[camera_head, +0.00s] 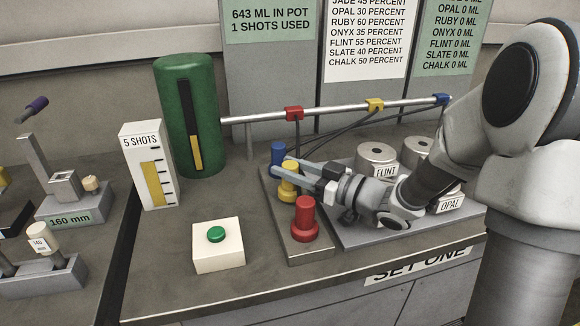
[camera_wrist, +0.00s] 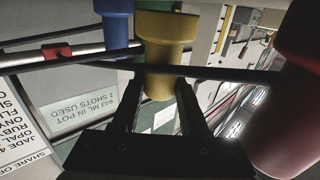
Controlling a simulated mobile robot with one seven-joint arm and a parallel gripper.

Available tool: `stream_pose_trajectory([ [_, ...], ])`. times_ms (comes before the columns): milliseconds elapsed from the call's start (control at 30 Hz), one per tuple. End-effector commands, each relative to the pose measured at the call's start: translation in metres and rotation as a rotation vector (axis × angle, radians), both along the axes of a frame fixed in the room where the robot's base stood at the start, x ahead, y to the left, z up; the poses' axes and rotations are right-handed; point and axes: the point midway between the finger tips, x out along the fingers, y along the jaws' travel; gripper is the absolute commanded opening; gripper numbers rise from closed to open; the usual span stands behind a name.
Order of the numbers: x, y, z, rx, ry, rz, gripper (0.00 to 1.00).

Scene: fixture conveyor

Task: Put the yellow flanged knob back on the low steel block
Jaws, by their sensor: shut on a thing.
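The yellow flanged knob (camera_head: 290,167) is between the blue knob and the red knob in the head view. My gripper (camera_head: 286,178) reaches in from the right and is shut on it. In the wrist view the yellow knob (camera_wrist: 166,60) stands between my two fingers (camera_wrist: 158,95), with its wide flange toward the top of the picture. The low steel block (camera_head: 312,252) lies under the row of knobs. My fingers partly hide the yellow knob's lower end, and I cannot tell whether it touches the block.
The red knob (camera_head: 305,217) stands on the block close in front of my gripper; the blue knob (camera_head: 278,156) is close behind. A rail (camera_head: 335,109) with coloured clips and dark rods runs behind. Labelled steel canisters (camera_head: 378,158) stand right. A green-button box (camera_head: 217,247) is left.

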Motion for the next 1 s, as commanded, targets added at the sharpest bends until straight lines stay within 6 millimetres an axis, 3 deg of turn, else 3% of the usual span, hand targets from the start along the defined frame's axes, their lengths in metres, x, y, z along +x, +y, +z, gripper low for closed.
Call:
stream_pose_trajectory([
  [433, 0.0001, 0.0000, -0.0038, 0.000, -0.001, 0.000, 0.00],
  [467, 0.0001, 0.0000, -0.0033, 0.000, -0.001, 0.000, 0.47],
  [633, 0.0001, 0.0001, -0.0036, 0.000, 0.000, 0.000, 0.77],
  [1000, -0.0024, -0.0035, -0.0046, -0.001, 0.003, -0.001, 0.78],
])
